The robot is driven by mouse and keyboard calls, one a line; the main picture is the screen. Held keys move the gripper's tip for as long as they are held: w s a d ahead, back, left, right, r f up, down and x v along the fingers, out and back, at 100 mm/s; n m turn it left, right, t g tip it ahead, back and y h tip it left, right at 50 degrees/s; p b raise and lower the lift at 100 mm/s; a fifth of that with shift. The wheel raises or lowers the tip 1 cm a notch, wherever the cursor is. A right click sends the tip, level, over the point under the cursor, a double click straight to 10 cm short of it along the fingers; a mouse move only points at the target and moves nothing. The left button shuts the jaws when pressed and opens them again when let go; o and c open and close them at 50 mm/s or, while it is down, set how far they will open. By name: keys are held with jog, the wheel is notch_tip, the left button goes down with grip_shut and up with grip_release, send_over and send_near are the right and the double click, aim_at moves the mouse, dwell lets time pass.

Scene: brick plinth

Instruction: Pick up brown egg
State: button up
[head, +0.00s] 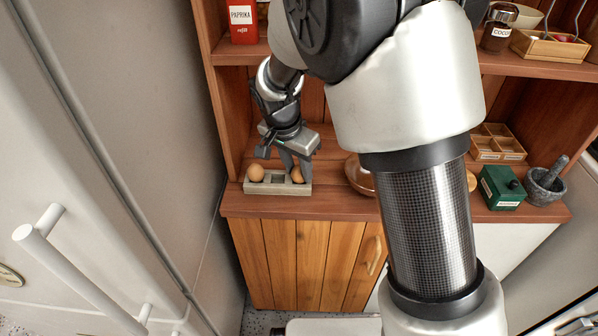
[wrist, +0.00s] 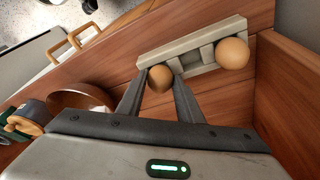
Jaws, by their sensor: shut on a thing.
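Two brown eggs sit at a grey egg holder (head: 278,188) on the wooden counter. One egg (head: 256,172) is at the holder's left end in the head view; it shows at the right in the wrist view (wrist: 232,53). The other egg (head: 297,174) is toward the holder's right end, partly hidden by my gripper (head: 293,166). In the wrist view my gripper (wrist: 161,84) is shut on this second egg (wrist: 159,78), one finger on each side. The egg is at the holder's edge; I cannot tell whether it is lifted clear.
A copper-coloured bowl (head: 359,175) stands right of the holder. Farther right are a green box (head: 502,188), a stone mortar (head: 544,187) and a wooden divided tray (head: 497,143). A wooden side panel (head: 229,150) rises close to the left. A shelf (head: 537,68) runs above.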

jog(key=shift+r, duration=0.1)
jog(key=shift+d+r+p, duration=0.2)
jog(key=shift+r+p, duration=0.2)
jog(key=shift+r, duration=0.15)
notch_tip(320, 180, up, 6)
jog(key=shift+d+r+p, duration=0.1)
jog(key=shift+r+p, duration=0.05)
jog(key=shift+p, duration=0.8)
jog(key=s+d+p, duration=0.1)
jog(key=s+d, duration=0.1)
jog(key=d, duration=0.7)
jog(key=s+d+p, duration=0.1)
jog(key=s+d, duration=0.2)
jog(key=d, duration=0.7)
jog(key=a+r+n+y+p, duration=0.15)
jog(key=r+n+p, duration=0.25)
jog(key=r+p, duration=0.45)
jog(key=a+r+n+p, duration=0.3)
jog(key=r+p, duration=0.2)
jog(key=p, duration=0.7)
jog(key=w+d+f+b, duration=0.3)
jog(key=f+b, duration=0.7)
jog(key=f, duration=0.1)
jog(key=shift+d+f+t, duration=0.15)
jog(key=shift+f+t, duration=0.05)
jog(key=shift+t, duration=0.1)
jog(key=shift+f, duration=0.15)
